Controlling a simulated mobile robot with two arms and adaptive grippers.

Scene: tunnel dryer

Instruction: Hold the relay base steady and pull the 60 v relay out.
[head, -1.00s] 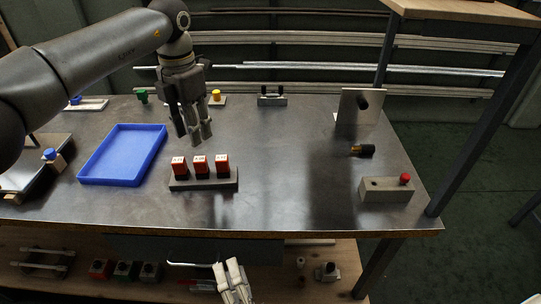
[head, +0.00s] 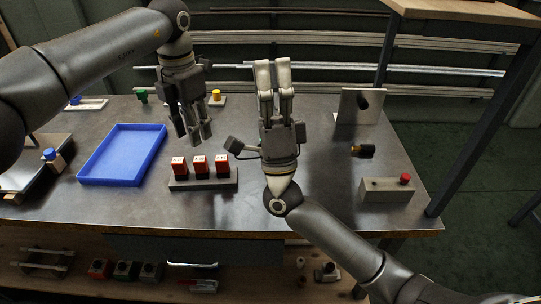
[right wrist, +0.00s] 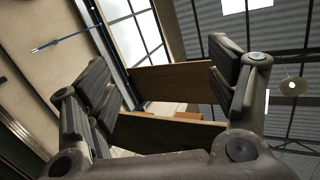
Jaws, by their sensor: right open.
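Three red relays with white top labels stand upright in a row in the grey relay base (head: 204,184) on the metal bench in the head view: a left relay (head: 180,168), a middle relay (head: 200,168) and a right relay (head: 222,168). The label print is too small to tell which is 60 V. My left gripper (head: 195,138) points down just behind and above the relays, its fingers apart and empty, touching nothing. My right gripper (head: 272,64) is open and empty, to the right of the base, fingers pointing to the back of the bench. The right wrist view shows its spread fingers and no relay.
A blue tray (head: 122,155) lies left of the base. A grey block with a red knob (head: 386,189), a black and brass part (head: 362,151) and an upright plate (head: 359,106) stand at the right. My right forearm crosses the front edge.

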